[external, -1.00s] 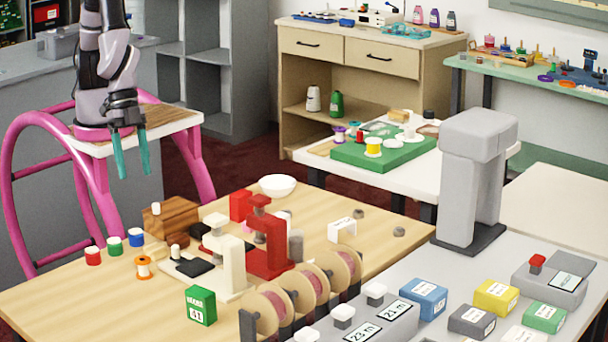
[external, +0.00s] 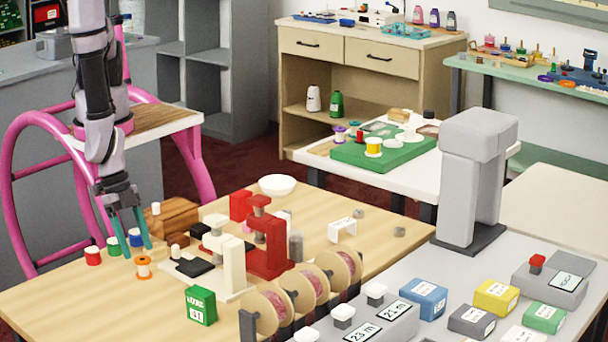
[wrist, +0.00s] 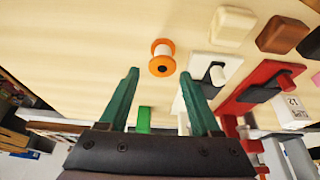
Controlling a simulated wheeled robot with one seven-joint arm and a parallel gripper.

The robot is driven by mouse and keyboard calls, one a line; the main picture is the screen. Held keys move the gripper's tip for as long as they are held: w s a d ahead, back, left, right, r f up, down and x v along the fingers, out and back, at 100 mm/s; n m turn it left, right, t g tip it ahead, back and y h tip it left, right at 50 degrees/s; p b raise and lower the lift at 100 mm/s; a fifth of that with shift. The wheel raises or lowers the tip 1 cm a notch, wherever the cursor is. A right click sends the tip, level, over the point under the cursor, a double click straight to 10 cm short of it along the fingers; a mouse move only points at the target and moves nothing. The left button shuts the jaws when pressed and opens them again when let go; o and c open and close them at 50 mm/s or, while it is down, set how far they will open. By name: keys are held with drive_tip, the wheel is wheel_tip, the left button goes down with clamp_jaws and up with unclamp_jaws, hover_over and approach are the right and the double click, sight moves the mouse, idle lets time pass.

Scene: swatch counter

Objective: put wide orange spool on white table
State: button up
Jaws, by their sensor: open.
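The orange spool (external: 143,267) has orange flanges and a pale middle, and stands upright on the wooden table near its left edge. In the wrist view the spool (wrist: 162,58) lies just beyond the fingertips, roughly centred between them. My gripper (external: 138,252) has teal fingers, points down and is open and empty, just above the spool. It also shows in the wrist view (wrist: 159,74). A white table (external: 313,178) stands at the back middle, with a green board (external: 350,153) on it carrying a yellow spool and small items.
Red (external: 93,256), green (external: 114,246) and blue (external: 136,238) spools stand close to my fingers. A cream press (external: 232,262), a red press (external: 270,245) and a green box (external: 201,305) stand to the right. A white bowl (external: 277,186) sits at the wooden table's back.

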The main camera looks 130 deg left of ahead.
sight(142, 259)
drive_tip(key=x, duration=0.4)
drive_tip(key=shift+a+f, duration=0.15)
drive_tip(key=shift+f, duration=0.3)
clamp_jaws()
drive_tip(key=shift+r, duration=0.1)
wheel_tip(142, 259, up, 10)
drive_tip(key=shift+f, duration=0.1)
drive_tip(key=w+a+r, duration=0.1)
drive_tip(key=w+a, duration=0.2)
drive_tip(key=a, duration=0.7)
drive_tip(key=w+a+r, duration=0.2)
drive_tip(key=w+a, duration=0.2)
drive_tip(key=a, duration=0.6)
drive_tip(key=shift+a+r, duration=0.2)
drive_tip(key=shift+a, duration=0.05)
